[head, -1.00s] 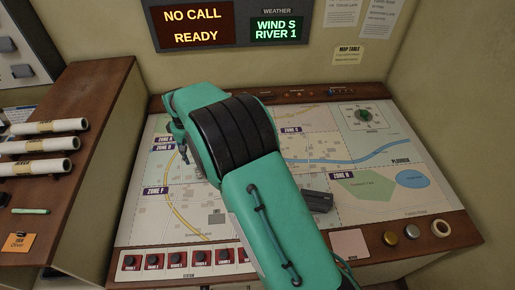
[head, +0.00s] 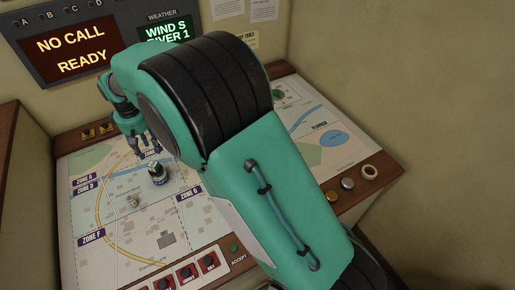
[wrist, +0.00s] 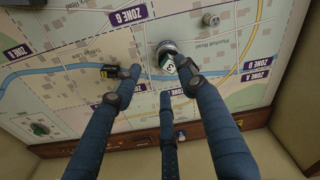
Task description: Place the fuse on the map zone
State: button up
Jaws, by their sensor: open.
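The printed map (head: 125,250) lies on the sloping console, with labels for zones A, D, F and G. A short dark cylinder with a pale top (head: 158,174) stands on it; in the wrist view it has a white label marked 3 (wrist: 168,60). A small grey metal cylinder (head: 132,201) is nearer zone F and also shows in the wrist view (wrist: 210,19). A black-and-yellow piece (wrist: 120,72) lies by the river. I cannot tell which is the fuse. My gripper (head: 146,147) is open and empty above the map's back part, its fingers partly covering the labelled cylinder in the wrist view (wrist: 156,92).
Red buttons (head: 187,273) and a green accept button (head: 234,248) line the front edge. Gold (head: 330,197) and silver (head: 347,183) knobs and a pale ring (head: 369,172) are at the right. A call display (head: 70,50) hangs behind. My arm hides the map's middle.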

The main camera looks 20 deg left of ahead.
jog(key=w+d+r+m+t, duration=0.1)
jog(key=w+d+r+m, duration=0.15)
jog(key=d+r, duration=0.85)
jog(key=w+d+r+m+y, duration=0.15)
jog(key=w+d+r, duration=0.3)
jog(key=d, duration=1.15)
jog(key=w+d+r+m+t+h, duration=0.1)
jog(key=w+d+r+m, duration=0.2)
jog(key=d+r, duration=0.8)
jog(key=s+d+r+m+t, duration=0.15)
jog(key=s+d, duration=0.35)
jog(key=d, duration=0.7)
jog(key=s+d+m, duration=0.2)
jog(key=s+d, duration=0.2)
jog(key=d, duration=0.8)
jog(key=s+d+f+m+t, duration=0.1)
jog(key=s+d+f+m, duration=0.1)
jog(key=s+d, duration=0.5)
jog(key=s+d+f+m+h, duration=0.1)
jog(key=s+d+m, duration=0.1)
jog(key=s+d, duration=0.5)
jog(key=shift+s+f+t, duration=0.35)
jog(key=shift+s+f, duration=0.05)
jog(key=shift+s, duration=0.1)
jog(key=shift+m, duration=0.25)
